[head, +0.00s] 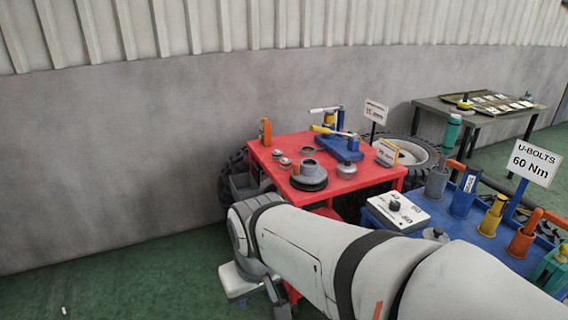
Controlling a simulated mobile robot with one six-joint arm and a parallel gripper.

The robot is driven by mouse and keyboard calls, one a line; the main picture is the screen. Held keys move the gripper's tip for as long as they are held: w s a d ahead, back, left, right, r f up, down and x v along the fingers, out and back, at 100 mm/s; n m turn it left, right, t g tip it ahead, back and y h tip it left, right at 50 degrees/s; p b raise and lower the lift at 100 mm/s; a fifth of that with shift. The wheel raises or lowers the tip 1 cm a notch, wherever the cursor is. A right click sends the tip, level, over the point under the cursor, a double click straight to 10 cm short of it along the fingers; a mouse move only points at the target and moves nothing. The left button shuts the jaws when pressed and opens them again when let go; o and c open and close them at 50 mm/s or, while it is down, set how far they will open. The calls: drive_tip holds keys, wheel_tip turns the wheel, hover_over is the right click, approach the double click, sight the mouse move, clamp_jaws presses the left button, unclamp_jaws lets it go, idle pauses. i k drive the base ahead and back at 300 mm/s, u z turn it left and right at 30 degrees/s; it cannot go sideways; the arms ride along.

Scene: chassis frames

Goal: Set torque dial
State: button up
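A white box with a black knob and dark markings (408,216) sits on the near left corner of the blue table (464,232); it looks like the torque dial. Its markings are too small to read surely. A sign (534,164) reading "U-BOLTS 60 Nm" stands on a blue post over that table. My arm crosses the lower middle of the view, in front of both tables. My gripper (278,298) hangs low at the arm's far end, left of the dial box and well apart from it. Its fingers are mostly hidden, so its opening does not show.
A red table (240,142) holds round metal parts, a blue fixture and small signs. Colored holders with tools stand on the blue table, right of the dial box. Tires (412,152) lie behind. A grey table (450,109) stands far right.

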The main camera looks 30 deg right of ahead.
sight(395, 205)
drive_tip(key=z, duration=0.5)
drive_tip(key=i, duration=1.2)
drive_tip(key=z, duration=1.1)
drive_tip(key=i, duration=0.45)
drive_tip(key=z, duration=0.35)
drive_tip(key=k, duration=0.65)
drive_tip(key=z, duration=0.25)
drive_tip(key=i, duration=0.65)
drive_tip(key=u, duration=0.15)
